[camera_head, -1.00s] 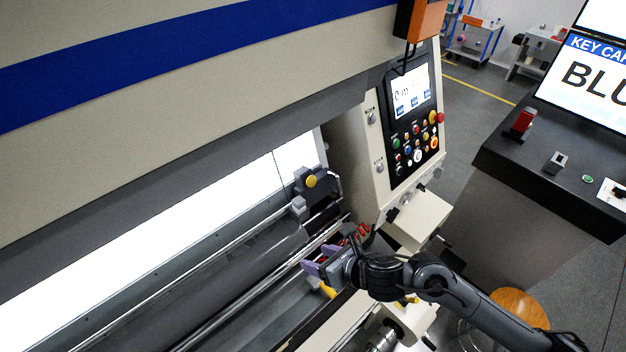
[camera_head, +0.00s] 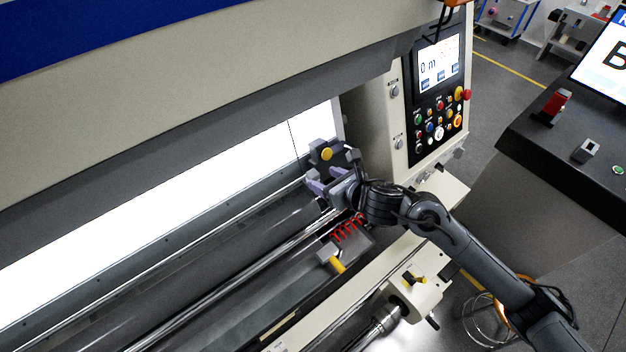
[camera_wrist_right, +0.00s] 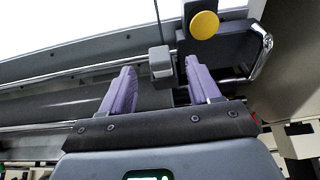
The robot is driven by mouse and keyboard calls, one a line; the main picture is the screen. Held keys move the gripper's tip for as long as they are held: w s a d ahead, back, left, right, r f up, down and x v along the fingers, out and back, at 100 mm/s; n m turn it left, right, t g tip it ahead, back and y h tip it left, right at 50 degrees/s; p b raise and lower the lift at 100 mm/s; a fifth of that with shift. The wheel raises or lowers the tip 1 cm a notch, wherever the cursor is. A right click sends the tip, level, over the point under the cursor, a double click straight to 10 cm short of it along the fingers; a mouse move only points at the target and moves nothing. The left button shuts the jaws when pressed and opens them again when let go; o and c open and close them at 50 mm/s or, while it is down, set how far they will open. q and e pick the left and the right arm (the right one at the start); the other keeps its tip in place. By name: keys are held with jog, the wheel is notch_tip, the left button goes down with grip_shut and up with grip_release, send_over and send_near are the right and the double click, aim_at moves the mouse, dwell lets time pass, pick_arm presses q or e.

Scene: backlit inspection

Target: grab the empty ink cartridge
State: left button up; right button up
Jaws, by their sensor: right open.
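I cannot tell for certain which part is the empty ink cartridge. A dark grey block with a round yellow cap (camera_head: 326,153) sits at the right end of the machine's rollers, in front of the bright panel. My right gripper (camera_head: 312,182), with purple fingers, is open just in front of and below this block. In the right wrist view the yellow-capped block (camera_wrist_right: 204,25) is at the top, beyond the right finger. A small light grey block (camera_wrist_right: 161,62) shows between the fingertips there, apparently beyond them. Nothing is visibly held. My left gripper is out of view.
Long rollers (camera_head: 215,303) and metal rails run below the bright panel (camera_head: 170,190). The control panel (camera_head: 438,100) stands to the right of the rollers.

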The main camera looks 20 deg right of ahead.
aim_at(316, 176)
jog(key=p+x, duration=0.1)
jog(key=x, duration=0.2)
jog(key=shift+w+a+f, duration=0.15)
jog(key=shift+w+f, duration=0.1)
jog(key=shift+w, duration=0.05)
jog(key=shift+w+a+f+p, duration=0.15)
jog(key=shift+w+f+p, duration=0.15)
jog(key=shift+w+f, duration=0.1)
jog(key=shift+c, duration=0.2)
jog(key=c, duration=0.9)
jog(key=shift+c, duration=0.9)
jog(key=shift+r, duration=0.1)
